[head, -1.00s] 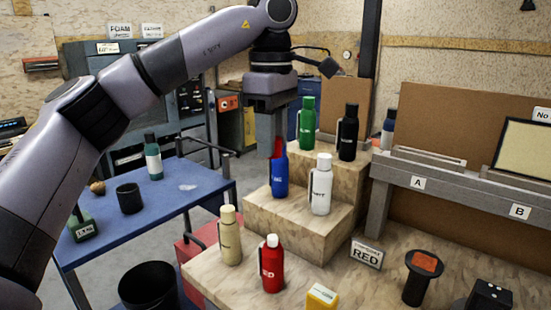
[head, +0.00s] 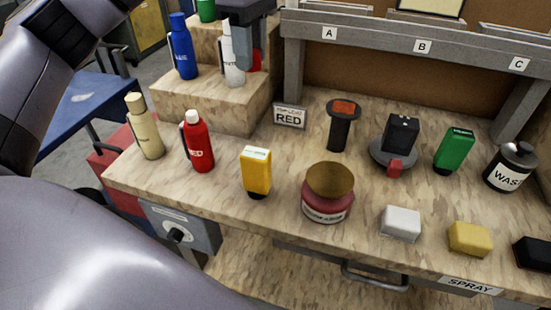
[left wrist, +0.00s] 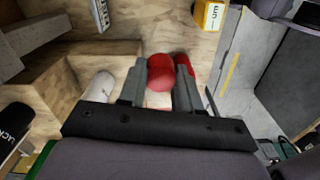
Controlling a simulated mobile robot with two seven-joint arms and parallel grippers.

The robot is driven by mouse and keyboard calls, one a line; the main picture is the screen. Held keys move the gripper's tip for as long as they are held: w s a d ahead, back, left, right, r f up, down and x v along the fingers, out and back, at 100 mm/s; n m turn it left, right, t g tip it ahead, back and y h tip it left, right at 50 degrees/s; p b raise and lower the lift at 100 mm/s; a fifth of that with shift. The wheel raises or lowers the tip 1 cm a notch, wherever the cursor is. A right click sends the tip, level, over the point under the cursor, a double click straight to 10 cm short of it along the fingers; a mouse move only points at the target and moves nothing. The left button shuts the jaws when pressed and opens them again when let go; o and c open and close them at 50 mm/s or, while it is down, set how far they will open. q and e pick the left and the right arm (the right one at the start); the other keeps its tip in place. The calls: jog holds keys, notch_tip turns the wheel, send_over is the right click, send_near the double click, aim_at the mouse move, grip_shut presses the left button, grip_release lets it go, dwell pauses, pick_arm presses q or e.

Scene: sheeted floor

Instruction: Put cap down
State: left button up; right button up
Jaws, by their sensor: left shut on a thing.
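A red cap (left wrist: 160,72) sits between the fingers of my left gripper (left wrist: 161,82), which is shut on it. In the head view this gripper (head: 249,52) is at the top, in front of the stepped stand and close by the white bottle (head: 233,60). Only a small part of the cap (head: 256,62) shows there. A red bottle (head: 200,148) with a white top stands on the bench, nearer than the gripper. In the left wrist view part of a red thing (left wrist: 184,65) shows behind the right finger. My right gripper is out of view.
Cream (head: 149,133), blue (head: 184,50) and yellow (head: 256,173) bottles stand nearby. A RED sign (head: 290,116) stands right of the stand. A red jar (head: 327,196), a black stand with an orange top (head: 342,122) and several blocks occupy the bench's right. The bench's front edge is near.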

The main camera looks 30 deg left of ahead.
pick_arm(q)
jog(key=shift+w+d+f, duration=0.15)
jog(key=shift+d+f, duration=0.1)
jog(key=shift+f, duration=0.25)
notch_tip(320, 180, down, 20)
jog(key=shift+r, duration=0.15)
jog(key=shift+b, duration=0.3)
jog(key=shift+f, duration=0.2)
jog(key=o, duration=1)
jog(key=shift+r, duration=0.15)
